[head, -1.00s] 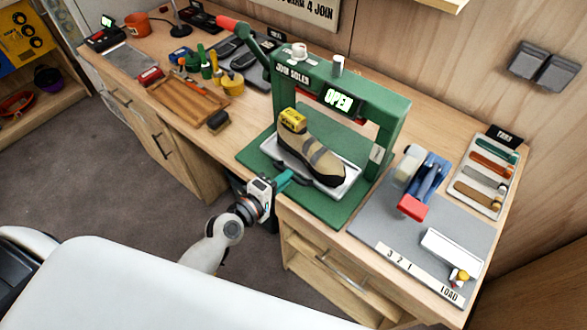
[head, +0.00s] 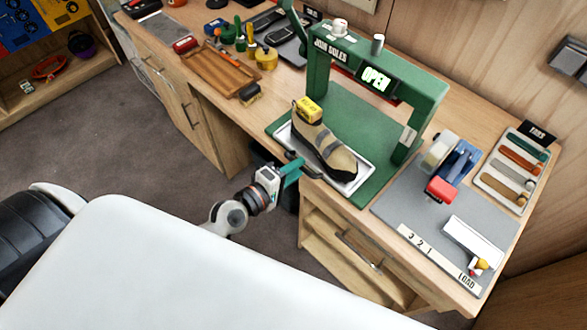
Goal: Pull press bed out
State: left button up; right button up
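The press bed (head: 364,180) is a pale tray bearing a tan and grey shoe (head: 325,147) with a yellow block (head: 308,110) on its top. It lies at the front edge of the green press base (head: 372,197), under the green press frame (head: 432,110), whose display reads OPEN. A dark handle (head: 312,174) shows at the bed's front. My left gripper (head: 294,166), with teal fingers, is at this handle and appears shut on it; the fingertips are small and partly hidden. My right gripper is not in view.
A grey mat (head: 405,207) with a red and blue tape dispenser (head: 450,172) and a white tray (head: 473,243) is to the right. A wooden tray (head: 215,75) and brush (head: 250,94) lie left. Drawers (head: 350,245) are below the bench; open floor (head: 120,150) lies left.

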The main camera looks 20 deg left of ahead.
pick_arm(q)
jog(key=b+v, duration=0.3)
jog(key=v, duration=0.9)
jog(key=s+a+f+m+g+y, duration=0.1)
jog(key=s+a+f+m+g, duration=0.1)
jog(key=f, duration=0.8)
jog(key=s+a+f+m+g+y, duration=0.1)
jog(key=f+m+g+y, duration=0.1)
jog(key=f, duration=0.7)
jog(key=s+a+f+m+g+y, duration=0.1)
jog(key=s+a+f+m+g, duration=0.1)
jog(key=f, duration=0.8)
jog(key=s+d+f+m+g+y, duration=0.1)
jog(key=s+d+f+m+g, duration=0.2)
jog(key=s+f, duration=1.6)
jog(key=m+g, duration=0.4)
jog(key=m, duration=0.3)
jog(key=shift+d+m+g, duration=0.2)
jog(key=shift+m+g, duration=0.1)
